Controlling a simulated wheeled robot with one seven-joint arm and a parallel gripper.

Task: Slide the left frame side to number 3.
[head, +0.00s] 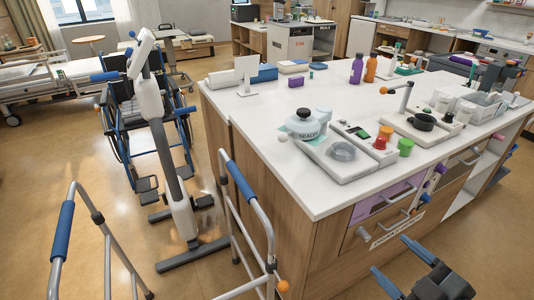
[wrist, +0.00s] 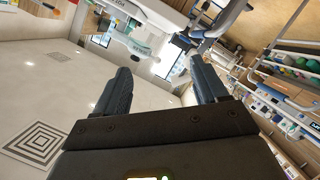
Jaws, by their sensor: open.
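A metal walking frame stands in the foreground of the head view. Its left side (head: 107,255) is a bent tube with a blue grip, cut off by the lower picture edge. Its right side (head: 270,240) has another blue grip and an orange knob low down, close to the counter's edge. No number 3 or scale can be made out. My gripper (head: 388,253) is at the lower right, in front of the counter's drawers, well apart from the left side. In the wrist view its two dark fingers (wrist: 160,62) are spread with nothing between them.
A white-topped counter (head: 300,170) with bottles and devices fills the right. A grey stand (head: 165,150) and a wheelchair (head: 120,115) stand behind the frame, with a bed (head: 60,75) at the far left. Floor (head: 40,150) is clear left of the wheelchair.

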